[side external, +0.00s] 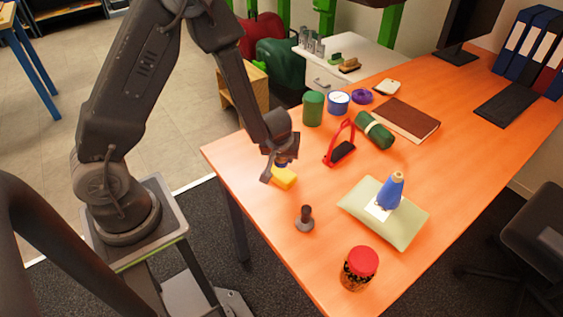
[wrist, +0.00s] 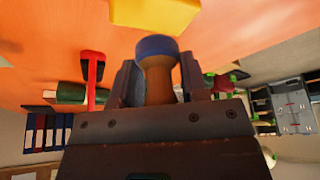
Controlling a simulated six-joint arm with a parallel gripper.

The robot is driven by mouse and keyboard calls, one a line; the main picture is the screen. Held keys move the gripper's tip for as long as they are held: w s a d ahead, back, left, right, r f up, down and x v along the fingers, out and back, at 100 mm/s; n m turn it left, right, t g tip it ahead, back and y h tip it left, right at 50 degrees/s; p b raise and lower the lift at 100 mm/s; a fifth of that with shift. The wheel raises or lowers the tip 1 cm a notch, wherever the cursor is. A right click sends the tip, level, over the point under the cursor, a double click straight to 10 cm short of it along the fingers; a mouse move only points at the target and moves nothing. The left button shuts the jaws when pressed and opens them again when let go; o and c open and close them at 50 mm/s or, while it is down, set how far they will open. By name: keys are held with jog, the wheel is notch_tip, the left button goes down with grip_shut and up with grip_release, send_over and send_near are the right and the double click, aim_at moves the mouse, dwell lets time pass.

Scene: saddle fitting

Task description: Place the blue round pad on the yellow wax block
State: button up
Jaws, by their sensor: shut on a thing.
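My gripper (side external: 280,165) is low over the near left part of the orange table. In the wrist view my gripper (wrist: 158,85) is shut on the brown handle of the blue round pad (wrist: 157,45), whose blue face points away from the jaws. In the side view only a bit of the blue pad (side external: 281,164) shows under the jaws. The yellow wax block (side external: 284,178) lies on the table just below and beside the jaws.
A dark stamp-like piece (side external: 304,219), a pale cushion (side external: 408,222) with a blue cone, and a red-lidded jar (side external: 359,268) are nearer the front.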

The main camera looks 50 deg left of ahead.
aim_at(281, 159)
jog(key=shift+f, duration=1.6)
jog(key=o, duration=0.9)
jog(key=shift+f, duration=0.1)
